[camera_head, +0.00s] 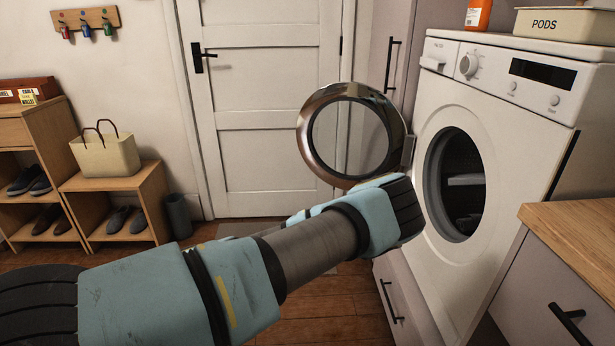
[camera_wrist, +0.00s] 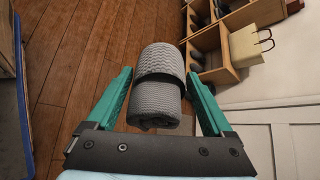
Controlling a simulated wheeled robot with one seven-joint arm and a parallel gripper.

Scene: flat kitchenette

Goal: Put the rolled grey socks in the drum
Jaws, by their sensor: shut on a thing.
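The rolled grey socks (camera_wrist: 160,100) show in the wrist view as a ribbed grey roll between the two green fingers. My gripper (camera_wrist: 160,74) is shut on them. In the head view my forearm and wrist hide the fingers and the socks. The washing machine (camera_head: 420,130) stands at the right in the head view. Its round door (camera_head: 309,112) is swung open to the left. The dark drum (camera_head: 462,185) shows through the open port. My wrist is in front of and left of the port, below the door in the picture.
A wooden counter (camera_head: 575,235) with drawers stands at the lower right. A box marked PODS (camera_head: 560,25) and an orange bottle (camera_head: 478,14) stand on the machine. A shoe bench with a bag (camera_head: 108,155) is at the left. The wooden floor (camera_head: 320,325) is partly clear.

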